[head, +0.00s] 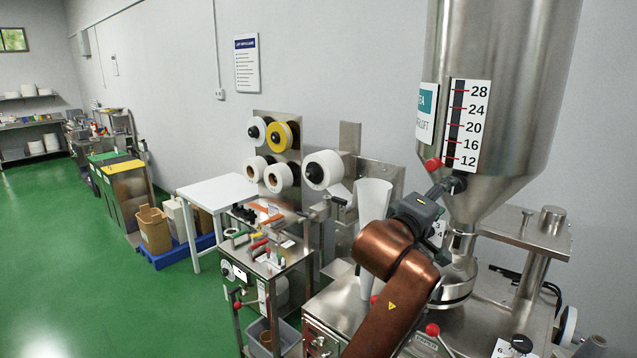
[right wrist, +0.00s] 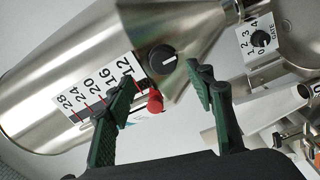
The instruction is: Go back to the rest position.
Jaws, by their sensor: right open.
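My right gripper (head: 440,188) is raised at the steel hopper (head: 500,50), near its lower cone. In the right wrist view its two green fingers (right wrist: 160,82) are spread apart with nothing held between them. A black knob with a white pointer line (right wrist: 163,60) lies just beyond the fingertips. A red knob (right wrist: 155,102) shows beside it, and also in the head view (head: 432,164). I cannot tell whether the fingers touch either one. My left gripper is out of view.
A small dial marked GATE (right wrist: 260,38) is at right in the wrist view. Reels of tape (head: 280,137), a white table (head: 215,190) and a tool bench (head: 260,255) stand left. The green floor (head: 70,260) is open.

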